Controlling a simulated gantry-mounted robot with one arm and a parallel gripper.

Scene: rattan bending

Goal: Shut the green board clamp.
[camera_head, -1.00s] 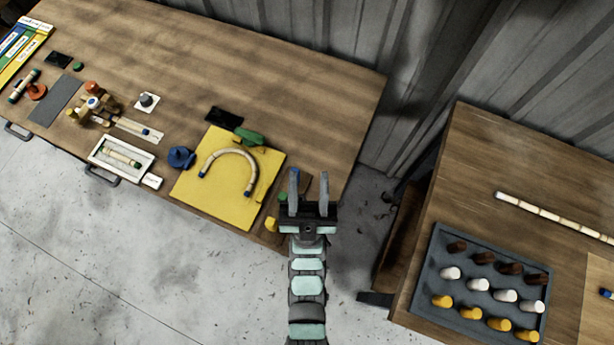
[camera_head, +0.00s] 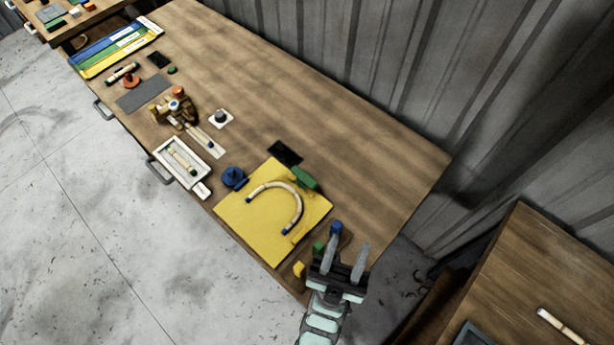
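The green board clamp (camera_head: 304,177) sits at the far right edge of the yellow board (camera_head: 238,222). Whether it is open or shut is too small to tell. A curved rattan piece (camera_head: 297,203) with blue ends lies in an arch on the board. My gripper (camera_head: 350,243) is at the lower right, above the near right end of the table and to the right of the board. Its two fingers are apart with nothing clearly between them. It is well apart from the green clamp.
A blue clamp-like piece (camera_head: 234,178) stands at the board's left. A black pad (camera_head: 285,153) lies behind the board. Small green and blue pieces and a yellow block (camera_head: 299,269) are near my gripper. The wooden table (camera_head: 375,150) is clear at the back right.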

